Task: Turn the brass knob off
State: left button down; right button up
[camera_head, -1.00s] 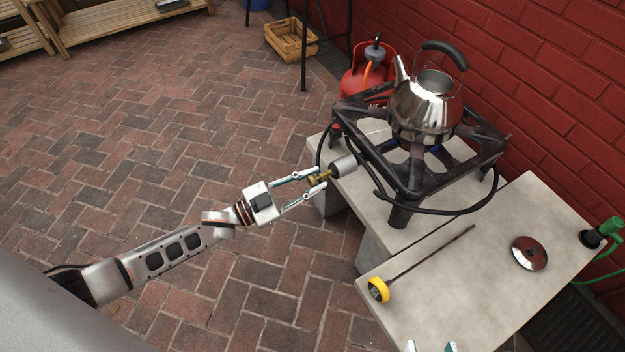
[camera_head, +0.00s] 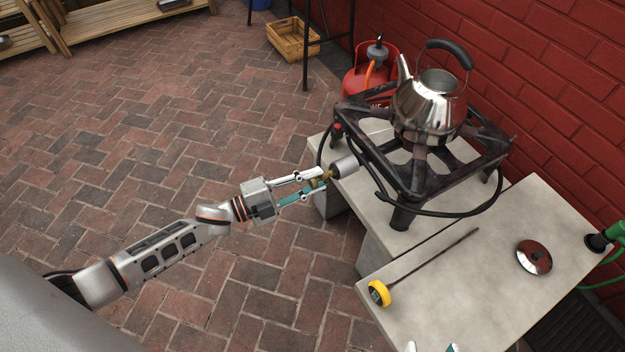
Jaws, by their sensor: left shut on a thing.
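The brass knob (camera_head: 328,176) sits at the near-left end of the burner's grey cylindrical fitting (camera_head: 345,167). My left gripper (camera_head: 322,181) is shut on the knob, with its fingers partly covering it. The black burner stand (camera_head: 404,180) stands on the stone slab, and a steel kettle (camera_head: 424,108) without its lid sits on it. A faint blue patch shows under the kettle; I cannot tell clearly whether it is flame. Only the fingertips of my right gripper (camera_head: 432,347) show at the bottom edge.
A yellow-headed thermometer (camera_head: 379,293) with a long probe and a kettle lid (camera_head: 533,257) lie on the nearer slab (camera_head: 450,300). A black hose curls around the stand. A red gas bottle (camera_head: 366,85) and a wooden crate (camera_head: 291,39) stand behind. Brick floor on the left is clear.

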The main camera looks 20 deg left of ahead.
pick_arm(q)
jog(key=shift+m, duration=0.6)
jog(key=c, duration=1.8)
grip_release()
jog(key=shift+o, duration=0.2)
jog(key=v, duration=1.2)
